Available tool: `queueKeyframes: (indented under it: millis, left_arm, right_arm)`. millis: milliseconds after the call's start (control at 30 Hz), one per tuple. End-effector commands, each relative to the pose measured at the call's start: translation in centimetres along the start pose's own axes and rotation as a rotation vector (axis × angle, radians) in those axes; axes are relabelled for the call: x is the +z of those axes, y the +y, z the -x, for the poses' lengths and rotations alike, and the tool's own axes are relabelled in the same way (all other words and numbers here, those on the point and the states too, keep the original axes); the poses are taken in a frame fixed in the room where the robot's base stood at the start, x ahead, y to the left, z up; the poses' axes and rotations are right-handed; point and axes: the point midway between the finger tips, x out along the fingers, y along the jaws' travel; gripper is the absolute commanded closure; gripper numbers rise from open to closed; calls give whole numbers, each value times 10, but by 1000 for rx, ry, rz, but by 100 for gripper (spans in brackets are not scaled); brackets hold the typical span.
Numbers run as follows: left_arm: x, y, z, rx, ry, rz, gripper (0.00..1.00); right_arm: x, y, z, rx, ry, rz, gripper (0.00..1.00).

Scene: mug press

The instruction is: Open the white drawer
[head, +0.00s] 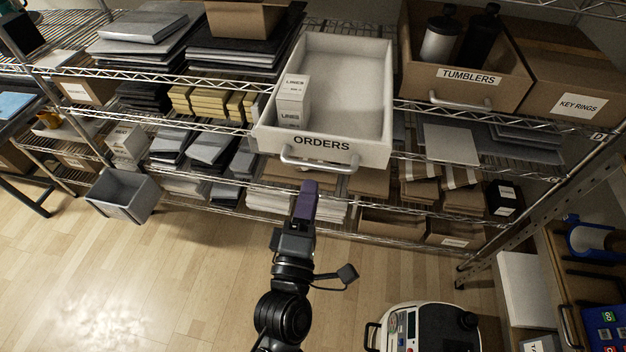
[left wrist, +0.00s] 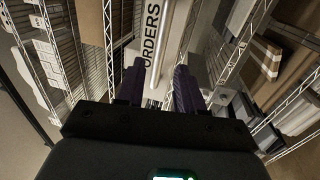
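The white drawer (head: 360,90), labelled ORDERS, juts out from the upper shelf in the head view, its open top showing the inside. Its pale bar handle (head: 320,163) is on the front, below the label. The handle also shows in the left wrist view (left wrist: 176,32), lined up with the gap between my fingers. My left gripper (head: 309,185) is just in front of and below the handle in the head view. Its two purple fingers are apart in the left wrist view (left wrist: 160,70), with no grip on the handle visible. My right gripper is not in view.
A small white box (head: 292,100) stands inside the drawer at left. A TUMBLERS bin (head: 466,75) sits to the right, with a KEY RINGS box (head: 580,105) beside it. Wire shelf edges run under the drawer. A white machine (head: 430,330) is at the bottom; open floor lies left.

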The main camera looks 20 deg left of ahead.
Motion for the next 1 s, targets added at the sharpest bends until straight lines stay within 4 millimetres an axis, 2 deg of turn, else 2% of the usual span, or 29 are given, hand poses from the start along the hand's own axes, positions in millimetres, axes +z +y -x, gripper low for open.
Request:
queueKeyframes:
  millis: [100,300,833,933,1000]
  left_arm:
    - [-1,-2,18,-3,1,1,63]
    - [0,-1,33,-1,1,1,63]
    - [0,-1,36,-3,1,-1,63]
    - [-2,-9,40,-20,-2,-17,63]
    - [-13,-21,42,-37,8,-52,63]
  right_arm:
    - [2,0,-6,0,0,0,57]
    - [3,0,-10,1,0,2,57]
    - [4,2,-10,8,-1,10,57]
    - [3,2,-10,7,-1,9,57]
    - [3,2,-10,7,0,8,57]
